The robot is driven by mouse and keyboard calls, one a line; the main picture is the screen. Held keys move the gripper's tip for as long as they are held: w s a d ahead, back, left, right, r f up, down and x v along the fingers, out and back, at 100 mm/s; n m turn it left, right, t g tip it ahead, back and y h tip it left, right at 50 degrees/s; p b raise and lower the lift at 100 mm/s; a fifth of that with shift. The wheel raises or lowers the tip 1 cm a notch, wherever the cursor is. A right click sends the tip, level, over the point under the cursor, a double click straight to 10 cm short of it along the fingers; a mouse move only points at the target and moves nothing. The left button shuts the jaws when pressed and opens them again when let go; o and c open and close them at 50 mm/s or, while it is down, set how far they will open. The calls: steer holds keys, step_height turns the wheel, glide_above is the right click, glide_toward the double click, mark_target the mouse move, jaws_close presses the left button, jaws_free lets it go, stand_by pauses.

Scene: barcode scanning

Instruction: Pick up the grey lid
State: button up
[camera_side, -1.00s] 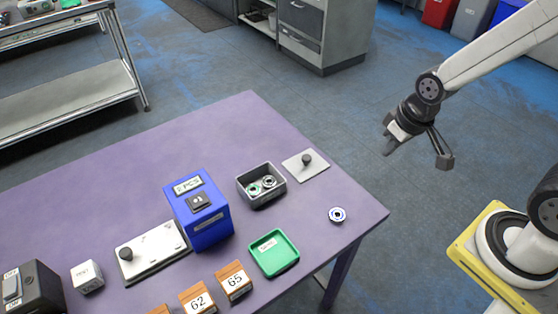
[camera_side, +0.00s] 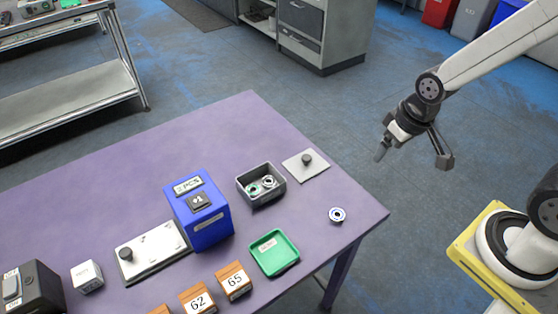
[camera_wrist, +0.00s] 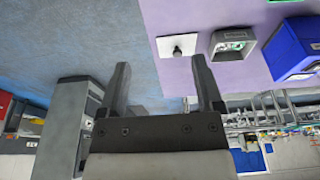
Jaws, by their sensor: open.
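The grey lid (camera_side: 312,172), a flat square plate with a dark knob, lies on the purple table beside the open grey box (camera_side: 262,198), near the table's far right edge. The lid also shows at the top of the wrist view (camera_wrist: 187,42), knob visible. My gripper (camera_side: 412,158) is open and empty, in the air beyond the table edge, to the right of the lid and apart from it. In the wrist view its two fingers (camera_wrist: 160,62) stand wide apart.
The grey box holds small ring-like parts. A silver plate with a knob (camera_side: 158,248) lies farther left. The table around the lid's right side is clear.

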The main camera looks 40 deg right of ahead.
steer(key=m+g, duration=0.2)
steer(key=m, duration=1.5)
glide_above(307, 157)
steer(key=f, duration=1.1)
steer(key=shift+s+f, duration=0.2)
steer(key=shift+s, duration=0.05)
steer(key=shift+w+a+f+m+g, duration=0.15)
steer(key=shift+w+f+m+g, duration=0.2)
steer(key=shift+f+m, duration=0.15)
steer(key=shift+f, duration=0.1)
steer(key=shift+f, duration=1.2)
steer(key=shift+s+f, duration=0.1)
steer(key=shift+f, duration=2.45)
